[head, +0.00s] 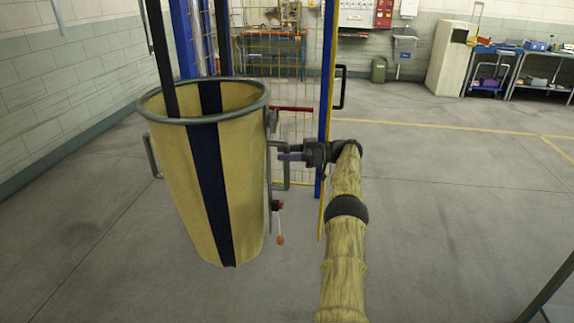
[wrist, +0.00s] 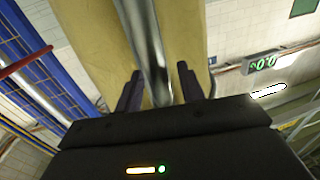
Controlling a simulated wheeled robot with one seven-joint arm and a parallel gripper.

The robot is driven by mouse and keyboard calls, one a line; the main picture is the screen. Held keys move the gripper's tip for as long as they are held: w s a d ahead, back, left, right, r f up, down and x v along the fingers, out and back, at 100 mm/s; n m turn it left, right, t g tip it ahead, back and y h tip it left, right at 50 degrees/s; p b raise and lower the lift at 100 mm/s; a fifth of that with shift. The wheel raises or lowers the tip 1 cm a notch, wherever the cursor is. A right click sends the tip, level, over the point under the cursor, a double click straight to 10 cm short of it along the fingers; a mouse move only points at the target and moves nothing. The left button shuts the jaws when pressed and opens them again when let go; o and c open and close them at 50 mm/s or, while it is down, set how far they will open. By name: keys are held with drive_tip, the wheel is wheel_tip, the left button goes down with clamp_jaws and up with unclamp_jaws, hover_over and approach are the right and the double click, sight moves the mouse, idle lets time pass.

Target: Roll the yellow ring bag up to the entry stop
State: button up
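The yellow ring bag (head: 228,165) hangs upright at left centre in the head view, with a grey ring round its mouth and a dark stripe down its front. A grey bar handle (head: 287,185) is on its right side. My gripper (head: 284,152) is at this handle. In the wrist view, the handle (wrist: 146,40) runs between the two dark fingers of my gripper (wrist: 160,88), with small gaps seen beside it, and yellow cloth behind. The fingers look open around the handle. I cannot make out the entry stop for certain.
A blue post (head: 325,100) and yellow wire mesh (head: 290,60) stand just behind the bag. A red bar (head: 291,108) crosses the mesh. Open grey floor (head: 450,200) lies to the right. A workbench (head: 545,75) and a pale cabinet (head: 452,60) stand far back.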

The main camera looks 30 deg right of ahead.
drive_tip(key=shift+d+r+p, duration=0.1)
drive_tip(key=shift+r+p, duration=0.95)
drive_tip(key=shift+r, duration=1.15)
drive_tip(key=shift+s+r, duration=0.1)
